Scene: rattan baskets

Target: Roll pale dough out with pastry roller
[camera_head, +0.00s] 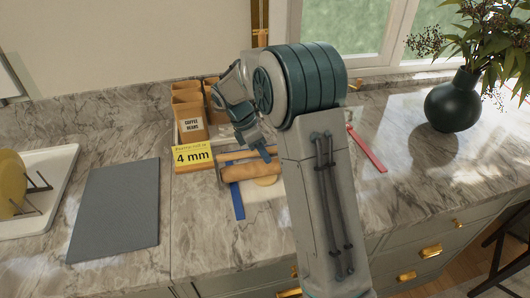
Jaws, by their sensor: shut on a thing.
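The pastry roller (238,173), a tan-orange cylinder, lies roughly left to right across a pale board (258,208). The pale dough (267,181) shows as a small light patch at the roller's front right edge; the rest is hidden by the roller and my arm. My gripper (266,156) points down at the back of the roller, right of its middle, and is shut on it. The exact contact of the fingers is too small to make out. Whether the roller presses on the dough cannot be told.
A blue strip (237,201) lies left of the board, a red strip (367,149) to the right. A yellow "4 mm" card (192,156) stands before a coffee beans box (191,126). A grey mat (116,212), white tray (52,165) and dark vase (453,102) stand further out.

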